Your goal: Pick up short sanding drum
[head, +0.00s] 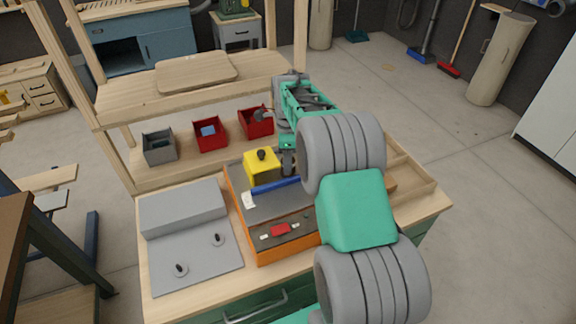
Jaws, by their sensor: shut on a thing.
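My gripper (288,146) points down over the back of the orange-sided tray (291,244), beside the yellow block (263,168). It is shut on a small dark grey cylindrical piece (288,163), which I take to be the short sanding drum. The view is small and my arm covers part of it, so the exact grip is unclear. I cannot tell whether the piece touches the tray.
A blue bar (275,186) and a red piece (281,230) lie on the tray. Left are a grey mat (205,270) with two small knobbed parts and a grey block (183,207). Red bins (209,135) and a grey bin (160,148) stand behind, under a wooden shelf (190,92).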

